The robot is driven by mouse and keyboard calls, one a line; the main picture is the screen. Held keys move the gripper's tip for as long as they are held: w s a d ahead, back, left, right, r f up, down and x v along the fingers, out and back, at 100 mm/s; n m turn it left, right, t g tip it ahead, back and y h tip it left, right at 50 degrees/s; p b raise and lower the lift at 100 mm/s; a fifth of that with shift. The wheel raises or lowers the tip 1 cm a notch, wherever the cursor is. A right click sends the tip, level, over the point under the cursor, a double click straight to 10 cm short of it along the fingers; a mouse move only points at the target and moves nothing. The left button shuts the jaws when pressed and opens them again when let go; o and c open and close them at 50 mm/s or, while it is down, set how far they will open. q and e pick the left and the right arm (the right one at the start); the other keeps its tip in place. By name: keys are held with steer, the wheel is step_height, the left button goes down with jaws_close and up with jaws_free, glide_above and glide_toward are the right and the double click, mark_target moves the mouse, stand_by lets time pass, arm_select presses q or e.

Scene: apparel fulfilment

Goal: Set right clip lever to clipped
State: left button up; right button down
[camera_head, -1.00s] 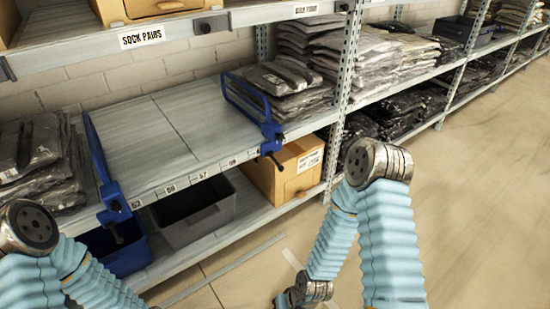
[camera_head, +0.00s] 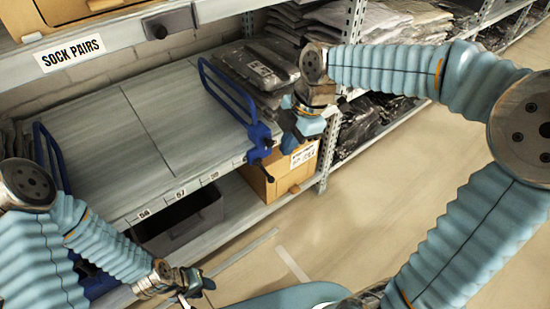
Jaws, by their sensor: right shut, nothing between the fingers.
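The right blue divider (camera_head: 232,95) stands on the grey shelf board, beside a stack of bagged clothes. Its blue clamp (camera_head: 260,136) grips the shelf's front edge. The dark right clip lever (camera_head: 264,168) hangs at the clamp's lower end; its exact setting is too small to tell. My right gripper (camera_head: 288,130) is shut and empty, just right of the clamp, with a small gap that I cannot judge exactly. My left gripper (camera_head: 192,287) hangs low in front of the lower shelf, away from the clamp; its finger opening is unclear.
A left blue divider (camera_head: 48,150) stands at the shelf's left, partly behind my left arm. A cardboard box (camera_head: 276,181) and a dark bin (camera_head: 180,232) sit on the lower shelf. An upright post (camera_head: 327,155) stands right of my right gripper. The floor at right is clear.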

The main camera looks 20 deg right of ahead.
steer(key=shift+r, duration=0.15)
glide_toward(271, 181)
step_height(271, 181, down, 2)
steer(key=s+a, duration=0.1)
steer(key=a, duration=0.1)
steer(key=f, duration=0.1)
steer(key=w+f, duration=0.1)
steer(key=f, duration=0.2)
steer(key=shift+w+d, duration=0.2)
steer(key=shift+w, duration=0.15)
